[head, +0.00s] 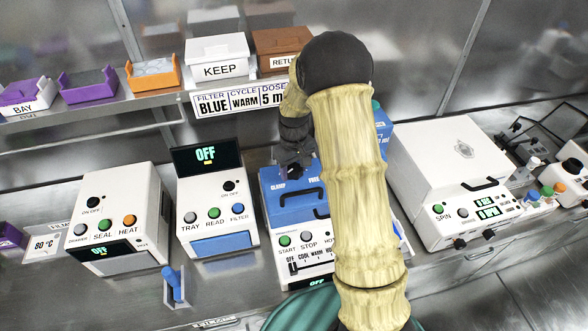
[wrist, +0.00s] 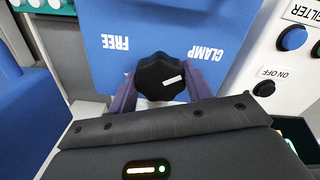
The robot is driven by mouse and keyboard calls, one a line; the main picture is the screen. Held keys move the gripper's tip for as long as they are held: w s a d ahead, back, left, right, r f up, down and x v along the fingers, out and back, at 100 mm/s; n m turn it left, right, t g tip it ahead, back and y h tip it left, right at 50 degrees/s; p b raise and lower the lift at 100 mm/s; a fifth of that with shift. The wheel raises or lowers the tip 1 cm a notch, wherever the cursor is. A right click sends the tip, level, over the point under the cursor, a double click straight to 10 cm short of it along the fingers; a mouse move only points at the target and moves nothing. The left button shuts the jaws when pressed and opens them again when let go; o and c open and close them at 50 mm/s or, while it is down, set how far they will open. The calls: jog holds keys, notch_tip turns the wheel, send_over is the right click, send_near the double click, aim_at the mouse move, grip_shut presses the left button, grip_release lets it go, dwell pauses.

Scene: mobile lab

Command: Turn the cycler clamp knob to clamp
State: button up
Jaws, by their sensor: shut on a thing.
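The cycler (head: 292,207) is the blue-lidded machine in the middle of the head view, partly hidden by my arm. Its black clamp knob (wrist: 158,71) shows in the wrist view on the blue lid (wrist: 150,20), between the words FREE at left and CLAMP at right, both upside down there. The knob's white mark is on its right half and points right and slightly up, on the CLAMP side. My gripper (wrist: 160,82) is shut on the knob, one purple finger on each side. In the head view my gripper (head: 294,160) is over the lid's back; the knob is hidden.
A white reader (head: 208,190) stands close left of the cycler, and a white spinner (head: 440,165) stands to the right. A shelf above holds a KEEP box (head: 219,57) and a brown return box (head: 278,45). A black handle (head: 308,196) rises from the lid.

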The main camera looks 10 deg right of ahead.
aim_at(294, 168)
jog(key=m, duration=0.5)
jog(key=shift+w+r, duration=0.1)
dwell(0.3)
jog(key=o, duration=1)
jog(key=shift+c, duration=0.2)
notch_tip(294, 168, up, 17)
jog(key=b, duration=0.2)
jog(key=shift+r+b, duration=0.15)
jog(key=shift+b, duration=0.25)
